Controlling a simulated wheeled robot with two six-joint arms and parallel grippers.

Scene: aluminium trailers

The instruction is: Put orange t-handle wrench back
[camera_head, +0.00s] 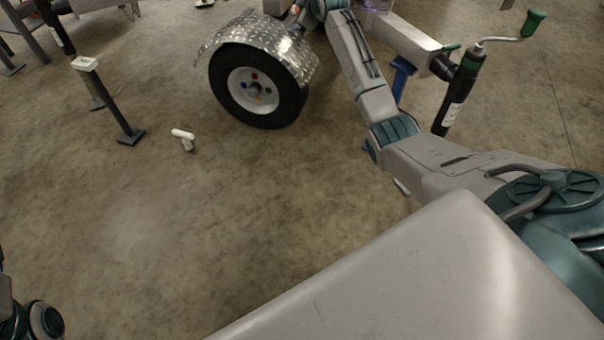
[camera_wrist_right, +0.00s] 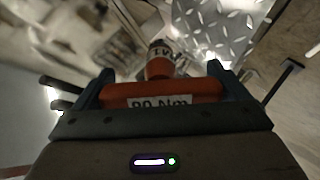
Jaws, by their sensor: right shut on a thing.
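The orange t-handle wrench (camera_wrist_right: 165,92) is in the right wrist view, its crossbar lying across my right gripper (camera_wrist_right: 162,85) with a "90 Nm" label showing. The fingers are shut on the crossbar, and the wrench's stem points away from the gripper with a pale label on it. In the head view my right arm reaches up to the trailer's fender at the top edge, where the wrench and gripper are too small to make out well. Only a dark part of my left arm shows at the bottom left; its gripper is out of view.
A trailer wheel (camera_head: 257,85) sits under a diamond-plate fender (camera_head: 262,32). A white t-handle (camera_head: 184,138) is on the floor near a post with a white top (camera_head: 87,64). A jack with a green crank handle (camera_head: 533,22) stands at right. The middle floor is clear.

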